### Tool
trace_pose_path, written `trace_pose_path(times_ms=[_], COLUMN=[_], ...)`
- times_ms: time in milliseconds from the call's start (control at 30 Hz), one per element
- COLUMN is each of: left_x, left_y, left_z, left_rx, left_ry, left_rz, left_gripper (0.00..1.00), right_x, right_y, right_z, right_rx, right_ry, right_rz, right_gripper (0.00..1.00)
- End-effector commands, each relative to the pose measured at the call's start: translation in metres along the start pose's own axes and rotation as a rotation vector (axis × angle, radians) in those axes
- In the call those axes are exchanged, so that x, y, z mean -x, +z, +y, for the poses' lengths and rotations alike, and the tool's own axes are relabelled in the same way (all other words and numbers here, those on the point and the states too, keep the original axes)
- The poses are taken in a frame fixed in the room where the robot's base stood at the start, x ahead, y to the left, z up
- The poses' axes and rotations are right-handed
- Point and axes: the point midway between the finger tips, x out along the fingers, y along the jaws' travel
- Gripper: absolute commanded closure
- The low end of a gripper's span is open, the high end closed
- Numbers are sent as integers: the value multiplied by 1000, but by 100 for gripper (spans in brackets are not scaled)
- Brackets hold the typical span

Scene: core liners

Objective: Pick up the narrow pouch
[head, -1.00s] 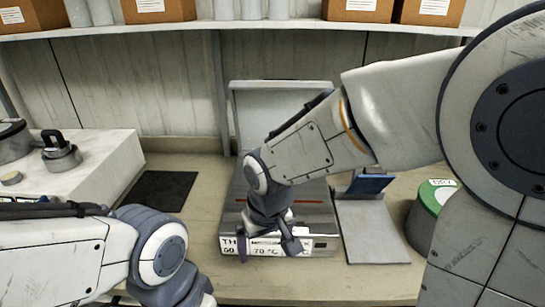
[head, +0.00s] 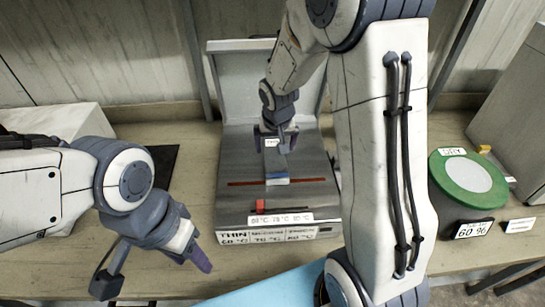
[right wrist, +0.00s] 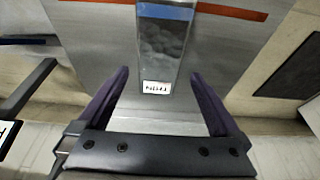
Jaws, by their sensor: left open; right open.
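The narrow pouch (head: 277,168) is a slim grey strip with a blue band and a small white label. It lies flat on the metal top of the sealer (head: 235,165), across its thin red line. My right gripper (head: 276,136) is open over the pouch's far, labelled end. In the right wrist view the pouch (right wrist: 163,48) runs between the two open fingers (right wrist: 158,80), with a gap on each side. Height above it is hard to tell. My left gripper (head: 155,270) is open and empty, at the front left of the sealer.
The sealer's raised lid (head: 245,85) stands behind my right gripper. A green-rimmed round container (head: 468,178) marked DRY is at the right. A dark mat (head: 165,165) lies left of the sealer.

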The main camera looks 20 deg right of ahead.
Motion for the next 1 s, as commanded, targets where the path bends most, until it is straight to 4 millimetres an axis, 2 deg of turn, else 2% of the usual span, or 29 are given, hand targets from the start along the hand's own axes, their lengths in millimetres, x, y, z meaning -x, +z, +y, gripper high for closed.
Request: trace_pose_path(times_ms=[167,400,700,733,867,900,933,967,1000], left_x=[4,4,4,4,4,4,4,4,4], left_y=[0,0,0,0,0,0,0,0,0], left_z=[0,0,0,0,0,0,0,0,0], left_rx=[0,0,0,0,0,0,0,0,0], left_ry=[0,0,0,0,0,0,0,0,0], left_rz=[0,1,0,0,0,0,0,0,0], left_gripper=[50,50,50,50,50,50,50,50,50], right_x=[-14,-50,-55,-55,-55,-55,-55,-55,-55], right_y=[2,3,2,2,2,2,2,2,2], right_z=[2,0,-2,-2,-2,-3,-3,-3,-3], right_rx=[-2,-1,2,2,3,3,3,3,3], right_ry=[2,1,-1,-1,-1,-1,-2,-2,-2], right_rz=[-5,-2,0,0,0,0,1,1,1], right_gripper=[0,0,0,4,54,69,74,84,84])
